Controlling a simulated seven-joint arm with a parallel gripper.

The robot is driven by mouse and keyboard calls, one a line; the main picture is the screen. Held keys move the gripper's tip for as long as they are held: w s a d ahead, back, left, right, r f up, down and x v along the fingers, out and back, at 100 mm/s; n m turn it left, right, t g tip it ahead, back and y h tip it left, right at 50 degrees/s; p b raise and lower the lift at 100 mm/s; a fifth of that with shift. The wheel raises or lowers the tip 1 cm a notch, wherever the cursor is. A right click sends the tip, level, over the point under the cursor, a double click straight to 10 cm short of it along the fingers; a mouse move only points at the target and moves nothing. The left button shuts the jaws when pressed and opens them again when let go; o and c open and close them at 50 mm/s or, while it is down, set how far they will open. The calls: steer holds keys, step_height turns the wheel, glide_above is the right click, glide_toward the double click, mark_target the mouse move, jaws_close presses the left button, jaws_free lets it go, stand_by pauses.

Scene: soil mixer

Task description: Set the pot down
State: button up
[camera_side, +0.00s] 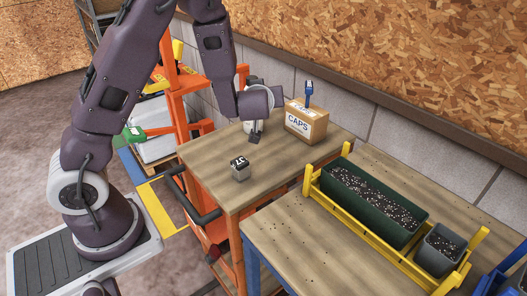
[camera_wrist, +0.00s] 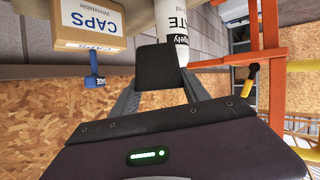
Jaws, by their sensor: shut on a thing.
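My gripper (camera_side: 256,136) is low over the far part of the nearer-left wooden table, beside a white cylinder (camera_side: 247,126). In the wrist view its two grey fingers are shut on a dark, square-faced thing (camera_wrist: 160,66); I cannot tell whether this is a pot. In the side view it is small and dark, and I cannot tell whether it touches the table. A grey square pot (camera_side: 442,248) with speckled soil stands upright in the yellow frame (camera_side: 352,222) at the right, away from my gripper.
A carton marked CAPS (camera_side: 305,122) stands right of my gripper, with a blue tool (camera_side: 308,88) on it. A small grey block (camera_side: 240,172) with a black labelled top sits on the left table (camera_side: 275,165). A green trough (camera_side: 395,234) of soil fills most of the yellow frame.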

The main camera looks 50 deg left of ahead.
steer(key=w+d+r+m+t+h, duration=0.4)
steer(key=d+r+m+t+h, duration=0.1)
steer(key=d+m+h, duration=0.45)
steer(key=s+a+f+m+h, duration=0.1)
steer(key=f+m+h, duration=0.1)
steer(key=f, duration=0.4)
steer(key=s+a+f+m+h, duration=0.1)
steer(key=s+a+f+h, duration=0.1)
steer(key=f, duration=0.3)
steer(key=s+a+f+m+g+h, duration=0.1)
steer(key=a+f+m+h, duration=0.1)
steer(key=f, duration=0.4)
steer(key=shift+s+a+f+m+h, duration=0.2)
steer(key=shift+a+f+m+h, duration=0.05)
steer(key=shift+f+m, duration=0.1)
steer(key=shift+f, duration=0.1)
steer(key=o, duration=1.3)
